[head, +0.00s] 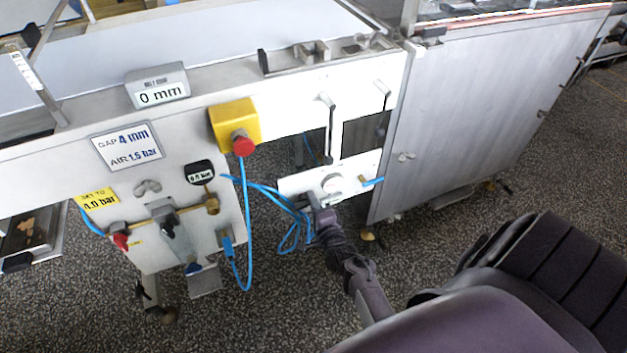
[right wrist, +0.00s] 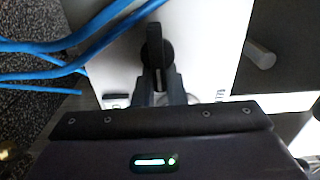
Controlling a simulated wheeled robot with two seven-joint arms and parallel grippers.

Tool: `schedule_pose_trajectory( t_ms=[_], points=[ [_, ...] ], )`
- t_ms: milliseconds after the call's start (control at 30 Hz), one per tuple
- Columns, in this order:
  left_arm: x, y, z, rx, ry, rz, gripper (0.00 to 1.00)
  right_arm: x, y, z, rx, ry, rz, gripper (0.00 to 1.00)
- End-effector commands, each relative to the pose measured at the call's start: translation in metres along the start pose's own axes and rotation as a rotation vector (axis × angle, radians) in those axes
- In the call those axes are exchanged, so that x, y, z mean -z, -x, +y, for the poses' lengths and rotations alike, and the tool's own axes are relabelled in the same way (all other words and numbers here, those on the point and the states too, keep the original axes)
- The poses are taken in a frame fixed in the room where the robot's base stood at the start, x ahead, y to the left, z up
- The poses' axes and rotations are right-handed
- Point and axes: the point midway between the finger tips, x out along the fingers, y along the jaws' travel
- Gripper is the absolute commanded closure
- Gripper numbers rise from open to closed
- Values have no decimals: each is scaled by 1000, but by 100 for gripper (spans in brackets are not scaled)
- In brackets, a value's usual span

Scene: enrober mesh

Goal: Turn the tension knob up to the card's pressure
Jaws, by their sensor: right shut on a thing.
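The white card (head: 127,146) on the machine's front reads "GAP 4 mm, AIR 1.5 bar". A yellow label (head: 98,199) left of the regulator reads about "SET TO 4.0 bar". A small black gauge display (head: 200,172) shows a low bar value, too small to read surely. My right gripper (head: 318,203) is at the small lower white panel (head: 292,185). In the right wrist view my right gripper (right wrist: 163,88) is shut on the raised bar of a black knob (right wrist: 155,45). No marking on this knob is readable. My left gripper is not in view.
Blue air hoses (head: 265,188) loop beside my right gripper. A yellow box with a red button (head: 243,146) sits above left. A display (head: 160,90) reads "0 mm". A grey cabinet (head: 475,120) stands to the right.

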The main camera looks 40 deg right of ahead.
Motion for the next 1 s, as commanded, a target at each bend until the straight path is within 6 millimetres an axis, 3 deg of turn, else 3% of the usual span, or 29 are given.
schedule_pose_trajectory(
  t_ms=[33,567,600,733,1000],
  points=[
    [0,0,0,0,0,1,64,-13,4,7,-16,-26,-23,100],
    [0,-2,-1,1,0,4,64,-13,4,7,-15,-45,-23,100],
    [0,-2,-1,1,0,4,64,-13,4,7,-15,-44,-23,85],
    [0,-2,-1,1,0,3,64,-12,3,6,-13,-44,-22,68],
    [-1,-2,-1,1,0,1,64,-9,2,4,-7,-40,-17,67]
  ],
)
